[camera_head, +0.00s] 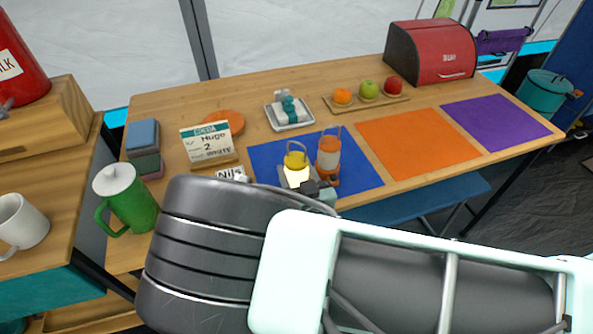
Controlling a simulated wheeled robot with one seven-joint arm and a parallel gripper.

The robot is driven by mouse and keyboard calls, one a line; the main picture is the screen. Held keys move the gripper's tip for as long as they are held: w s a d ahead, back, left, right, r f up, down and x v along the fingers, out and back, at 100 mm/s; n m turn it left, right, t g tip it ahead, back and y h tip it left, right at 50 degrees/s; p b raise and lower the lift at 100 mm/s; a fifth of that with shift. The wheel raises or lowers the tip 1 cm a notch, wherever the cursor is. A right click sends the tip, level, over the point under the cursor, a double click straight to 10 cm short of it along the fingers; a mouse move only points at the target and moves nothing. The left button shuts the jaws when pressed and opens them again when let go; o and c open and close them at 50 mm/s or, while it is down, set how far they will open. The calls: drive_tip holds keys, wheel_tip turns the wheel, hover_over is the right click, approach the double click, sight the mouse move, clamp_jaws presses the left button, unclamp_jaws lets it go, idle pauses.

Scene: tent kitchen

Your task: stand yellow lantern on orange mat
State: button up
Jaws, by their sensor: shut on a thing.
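The yellow lantern (296,162) is upright over the blue mat (268,163), with a yellow top and handle and a pale glowing body. My gripper (299,183) is shut on its lower part, which the jaws and my arm partly hide. I cannot tell whether its base touches the mat. The orange mat (420,140) lies flat and empty to the right of the blue mat. An orange lantern (328,156) stands on the blue mat, close beside the yellow one on its right.
A purple mat (497,122) lies empty at right. Behind the mats are a tray of fruit (388,102), a small dish (290,115) and a red bread box (432,52). A sign (207,143) and green pitcher (128,200) stand left. My arm covers the front.

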drive_tip(key=o, duration=0.9)
drive_tip(key=shift+f, duration=0.15)
drive_tip(key=o, duration=0.4)
